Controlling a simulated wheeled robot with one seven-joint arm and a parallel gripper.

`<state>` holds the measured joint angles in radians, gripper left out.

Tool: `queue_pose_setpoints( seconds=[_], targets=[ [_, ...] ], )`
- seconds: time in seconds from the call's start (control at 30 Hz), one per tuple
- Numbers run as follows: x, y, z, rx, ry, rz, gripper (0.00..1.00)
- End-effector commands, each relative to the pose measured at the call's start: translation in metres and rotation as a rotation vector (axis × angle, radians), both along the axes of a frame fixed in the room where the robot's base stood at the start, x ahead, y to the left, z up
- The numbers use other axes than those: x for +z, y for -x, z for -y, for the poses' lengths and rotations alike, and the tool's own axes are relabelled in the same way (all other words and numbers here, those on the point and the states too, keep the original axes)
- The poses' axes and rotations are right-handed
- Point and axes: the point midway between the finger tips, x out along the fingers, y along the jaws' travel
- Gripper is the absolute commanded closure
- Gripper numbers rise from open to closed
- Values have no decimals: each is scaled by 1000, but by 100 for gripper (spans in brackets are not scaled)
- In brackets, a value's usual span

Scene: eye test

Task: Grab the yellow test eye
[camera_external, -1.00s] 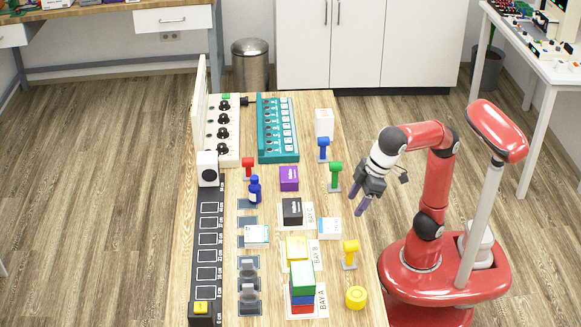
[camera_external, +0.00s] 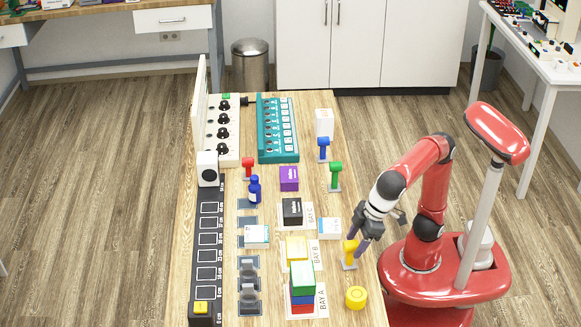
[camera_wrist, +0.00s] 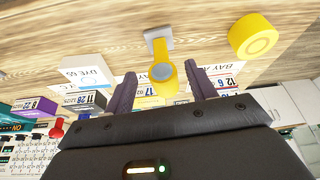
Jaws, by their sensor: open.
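The yellow test eye (camera_external: 350,247) stands upright on a small grey base near the table's right edge. In the wrist view its round yellow head with a grey face (camera_wrist: 163,72) shows between my two purple fingers, with its stem running to the base above. My gripper (camera_external: 359,247) is open and points down at the eye from the right, its fingers partly overlapping it in the outside view. In the wrist view my gripper (camera_wrist: 160,72) has one finger on each side of the head, with gaps showing; I cannot tell the exact depth.
A yellow round piece (camera_external: 356,298) sits near the front right. A white box (camera_external: 330,228) stands just behind the eye. A yellow box (camera_external: 297,248) and a stack topped by a green box (camera_external: 302,277) are to the left. Green (camera_external: 335,174) and blue (camera_external: 323,147) eyes stand farther back.

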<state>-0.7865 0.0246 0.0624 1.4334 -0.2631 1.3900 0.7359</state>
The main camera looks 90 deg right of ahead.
Motion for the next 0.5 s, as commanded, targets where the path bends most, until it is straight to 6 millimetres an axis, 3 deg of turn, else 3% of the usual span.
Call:
queue_pose_setpoints(
  seconds=[0.23, 0.5],
  targets=[
    [-35, -12, -6, 1, 1, -1, 44],
    [-43, -17, -6, 0, -1, 1, 44]
  ],
)
